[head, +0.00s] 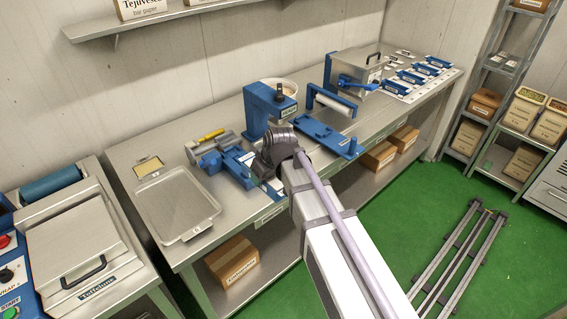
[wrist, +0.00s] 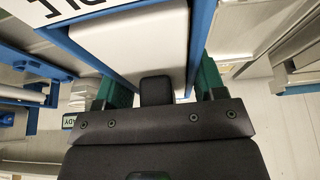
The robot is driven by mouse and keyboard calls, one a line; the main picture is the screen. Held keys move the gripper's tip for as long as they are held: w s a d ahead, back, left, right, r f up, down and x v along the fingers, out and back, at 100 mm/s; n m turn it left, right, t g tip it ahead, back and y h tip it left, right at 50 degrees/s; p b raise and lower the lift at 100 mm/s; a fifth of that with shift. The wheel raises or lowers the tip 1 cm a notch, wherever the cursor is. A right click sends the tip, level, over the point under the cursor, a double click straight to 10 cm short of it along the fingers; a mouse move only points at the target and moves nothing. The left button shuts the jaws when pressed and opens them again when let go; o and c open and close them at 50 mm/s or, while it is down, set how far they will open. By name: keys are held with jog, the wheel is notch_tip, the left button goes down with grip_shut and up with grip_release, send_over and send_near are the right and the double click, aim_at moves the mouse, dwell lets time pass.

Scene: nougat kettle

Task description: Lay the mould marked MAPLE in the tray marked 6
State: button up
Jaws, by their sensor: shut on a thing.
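In the head view my dark wrist is over the middle of the bench, beside the blue machine parts, and hides the fingertips. A flat metal tray (head: 178,203) lies at the bench's left end, left of my arm. It looks empty; its small mark is too small to read.
A small tray with a yellow slab (head: 148,167) lies behind the metal tray. A blue press (head: 268,108) and a roller frame (head: 331,103) stand near my wrist. Several blue labelled moulds (head: 411,77) lie at the bench's right end. A steel machine (head: 80,235) stands at the left.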

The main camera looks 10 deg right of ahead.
jog(key=s+a, duration=0.6)
jog(key=a, duration=0.3)
jog(key=s+a, duration=0.6)
jog(key=a, duration=0.3)
jog(key=w+a, duration=0.7)
jog(key=w, duration=0.4)
jog(key=w+a, duration=0.8)
jog(key=w, duration=0.3)
notch_tip(320, 180, down, 14)
jog(key=b, duration=1.4)
jog(key=shift+d+f, duration=0.1)
jog(key=shift+f, duration=0.15)
jog(key=shift+s+f+b, duration=0.1)
jog(key=shift+f+b, duration=0.05)
jog(key=shift+b, duration=0.2)
jog(key=shift+f, duration=0.25)
jog(key=shift+f+b, duration=0.2)
jog(key=shift+b, duration=0.3)
